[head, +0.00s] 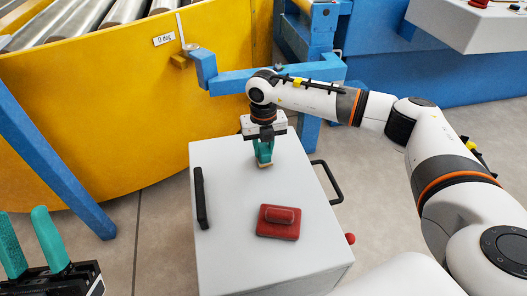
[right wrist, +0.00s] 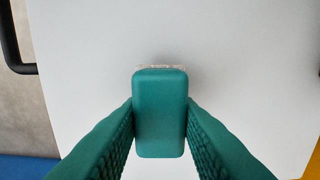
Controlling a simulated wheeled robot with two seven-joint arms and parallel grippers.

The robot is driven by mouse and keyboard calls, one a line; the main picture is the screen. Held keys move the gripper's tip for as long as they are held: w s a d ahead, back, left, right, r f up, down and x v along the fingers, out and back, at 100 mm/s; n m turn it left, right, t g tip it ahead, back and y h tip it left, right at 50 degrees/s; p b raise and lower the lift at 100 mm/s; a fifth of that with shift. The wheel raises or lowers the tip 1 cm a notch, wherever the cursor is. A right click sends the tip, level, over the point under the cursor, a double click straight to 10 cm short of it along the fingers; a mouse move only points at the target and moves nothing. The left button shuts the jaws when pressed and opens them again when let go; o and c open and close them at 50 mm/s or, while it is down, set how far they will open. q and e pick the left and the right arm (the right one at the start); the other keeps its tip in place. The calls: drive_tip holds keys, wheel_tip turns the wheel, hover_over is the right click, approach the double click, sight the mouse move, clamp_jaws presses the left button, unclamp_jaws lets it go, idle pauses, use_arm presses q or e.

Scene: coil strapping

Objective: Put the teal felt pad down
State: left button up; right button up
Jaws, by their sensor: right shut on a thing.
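The teal felt pad shows in the right wrist view as a rounded teal block (right wrist: 160,115) with a thin pale strip at its far edge. My right gripper (head: 264,152) is shut on it, one finger on each side. In the head view the pad's tan underside (head: 264,164) shows below the fingers, at or just above the far part of the white cart top (head: 235,255). I cannot tell whether it touches the top. My left gripper (head: 24,222) is at the lower left, with its teal fingers apart and nothing between them.
A red block with a raised grip (head: 278,222) lies on the cart top, nearer me. A black bar (head: 201,198) lies along the left edge. A black handle (head: 329,182) sticks out on the right. A yellow roller conveyor (head: 100,110) and blue beams stand behind.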

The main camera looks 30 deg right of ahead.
drive_tip(key=shift+f, duration=0.45)
drive_tip(key=o, duration=0.9)
drive_tip(key=shift+f, duration=0.1)
